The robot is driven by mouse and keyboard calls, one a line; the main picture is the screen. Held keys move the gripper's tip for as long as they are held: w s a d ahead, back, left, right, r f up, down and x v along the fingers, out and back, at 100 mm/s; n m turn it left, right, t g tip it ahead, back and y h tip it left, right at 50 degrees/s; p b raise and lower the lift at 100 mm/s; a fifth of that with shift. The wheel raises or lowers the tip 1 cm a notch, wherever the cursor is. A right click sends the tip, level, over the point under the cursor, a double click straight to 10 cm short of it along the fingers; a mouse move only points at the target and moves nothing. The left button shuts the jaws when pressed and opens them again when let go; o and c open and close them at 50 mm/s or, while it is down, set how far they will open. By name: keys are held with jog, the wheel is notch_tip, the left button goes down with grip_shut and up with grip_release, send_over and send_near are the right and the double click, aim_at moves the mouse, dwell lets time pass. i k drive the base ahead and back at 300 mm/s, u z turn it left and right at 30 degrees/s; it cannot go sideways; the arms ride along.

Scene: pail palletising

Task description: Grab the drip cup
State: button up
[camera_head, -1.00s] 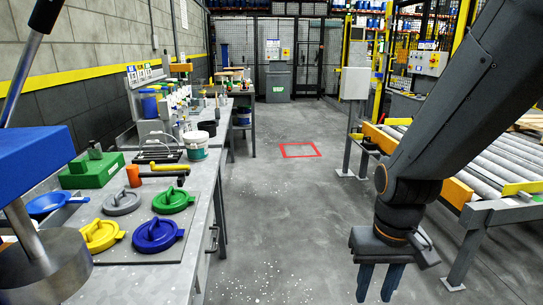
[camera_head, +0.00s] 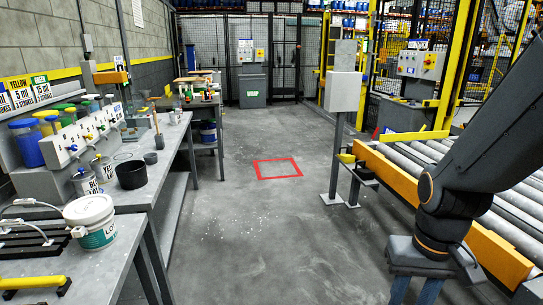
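A black open cup (camera_head: 131,174) stands upright on the left bench, in front of the dispenser row. A smaller dark grey cup (camera_head: 150,158) stands just behind it to the right; no label shows which is the drip cup. My gripper (camera_head: 415,288) hangs at the lower right, fingers down and apart, with nothing seen between them. It is over the floor side, far from both cups. Its fingertips are cut off by the bottom edge.
Dispensers with coloured tops (camera_head: 75,140) line the wall. A roller conveyor (camera_head: 440,165) runs at right. The aisle floor with a red square (camera_head: 278,168) is clear.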

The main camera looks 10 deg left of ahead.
aim_at(150, 158)
jog(key=u, duration=0.15)
jog(key=i, duration=1.8)
jog(key=u, duration=1.4)
jog(key=i, duration=1.6)
jog(key=u, duration=0.9)
